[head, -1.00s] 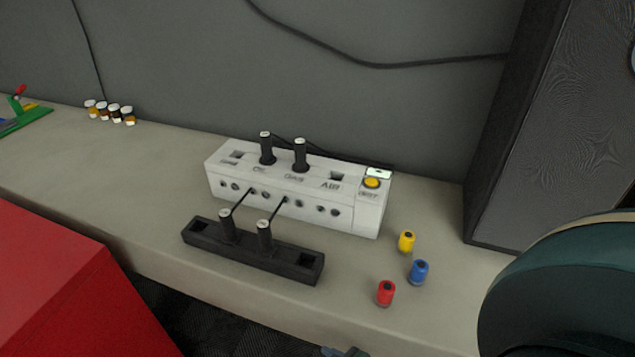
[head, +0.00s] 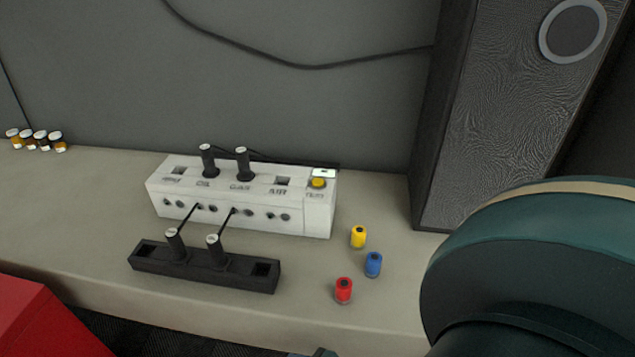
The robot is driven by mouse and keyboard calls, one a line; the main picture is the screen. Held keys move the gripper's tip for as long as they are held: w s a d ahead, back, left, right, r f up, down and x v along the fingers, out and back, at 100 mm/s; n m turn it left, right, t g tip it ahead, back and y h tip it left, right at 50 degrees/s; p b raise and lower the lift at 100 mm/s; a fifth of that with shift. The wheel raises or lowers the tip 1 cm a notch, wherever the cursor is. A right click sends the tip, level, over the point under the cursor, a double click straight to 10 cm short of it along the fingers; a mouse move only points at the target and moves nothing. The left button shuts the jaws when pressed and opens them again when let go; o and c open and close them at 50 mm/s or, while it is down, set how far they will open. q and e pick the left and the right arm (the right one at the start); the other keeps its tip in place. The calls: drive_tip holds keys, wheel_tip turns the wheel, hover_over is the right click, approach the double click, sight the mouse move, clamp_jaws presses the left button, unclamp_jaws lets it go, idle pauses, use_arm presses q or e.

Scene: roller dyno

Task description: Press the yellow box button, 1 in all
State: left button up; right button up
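The yellow button (head: 317,183) sits on top of the right end of a white box (head: 236,203) on the bench. A small white label or plate lies just behind the button. Two black plugs stand in the top of the box, and it has openings and dark lettering. My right arm fills the lower right of the head view, but its gripper is not visible. A small dark piece at the bottom edge is too cut off to identify. My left gripper is not in view.
A black strip (head: 204,268) with two plugs lies in front of the box, joined by thin leads. Yellow (head: 358,237), blue (head: 373,265) and red (head: 344,290) small cylinders stand to its right. A dark speaker-like cabinet (head: 500,110) stands behind right. Several small jars (head: 40,140) stand far left.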

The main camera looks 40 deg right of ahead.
clamp_jaws()
idle(1.4)
